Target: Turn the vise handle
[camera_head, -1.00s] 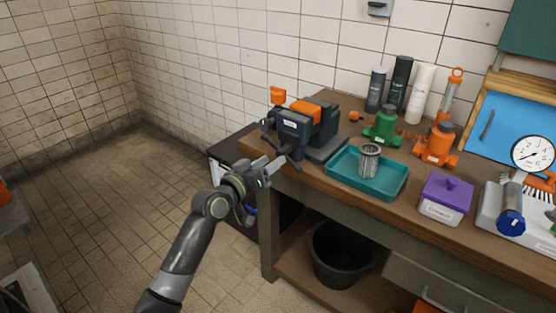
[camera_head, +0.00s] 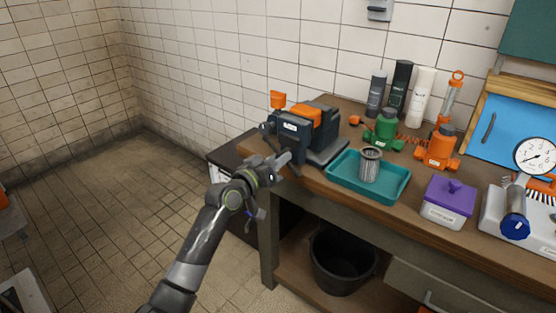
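The dark grey vise (camera_head: 298,128) with orange parts on top stands at the left end of the wooden workbench. Its dark handle bar (camera_head: 294,169) slants across its front, and the lower end shows beside my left gripper. My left gripper (camera_head: 283,160) is at the vise's front, close to the lower part of the handle. Its fingers overlap in this view, so I cannot tell whether they are open or shut, or whether they touch the handle. My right gripper is not in view.
A teal tray (camera_head: 396,197) holding a metal mesh cylinder (camera_head: 370,165) is right of the vise. A purple-lidded box (camera_head: 449,200) and green and orange fittings are further right. A black bucket (camera_head: 343,258) stands below the bench.

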